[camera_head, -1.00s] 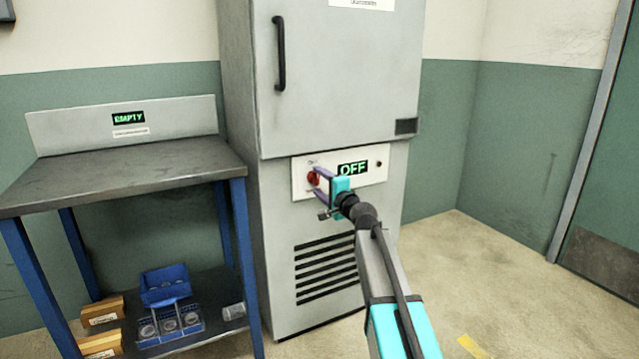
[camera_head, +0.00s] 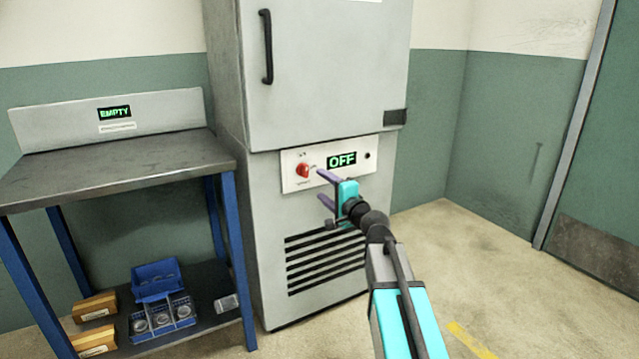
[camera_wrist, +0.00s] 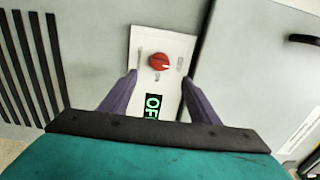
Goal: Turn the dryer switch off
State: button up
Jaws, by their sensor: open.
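The dryer (camera_head: 320,80) is a tall grey cabinet with a closed upper door. Its white control panel (camera_head: 375,168) carries a red rotary switch (camera_head: 303,170) and a display (camera_head: 341,160) reading OFF in green. The red switch also shows in the wrist view (camera_wrist: 159,62), beyond and between the fingertips, with the display partly hidden below it. My gripper (camera_head: 322,188) is open and empty, in front of the panel, to the right of and a little below the switch in the head view. Its fingers look clear of the switch.
A dark-topped workbench (camera_head: 110,170) with blue legs and an EMPTY sign (camera_head: 114,112) stands left of the dryer. Its lower shelf holds a blue bin (camera_head: 157,280), a rack of round parts and boxes. Vent slots (camera_head: 325,262) lie below the panel. Open floor lies to the right.

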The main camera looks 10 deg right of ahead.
jog(key=shift+v, duration=1.7)
jog(key=shift+a+r+p, duration=0.1)
jog(key=shift+p, duration=0.2)
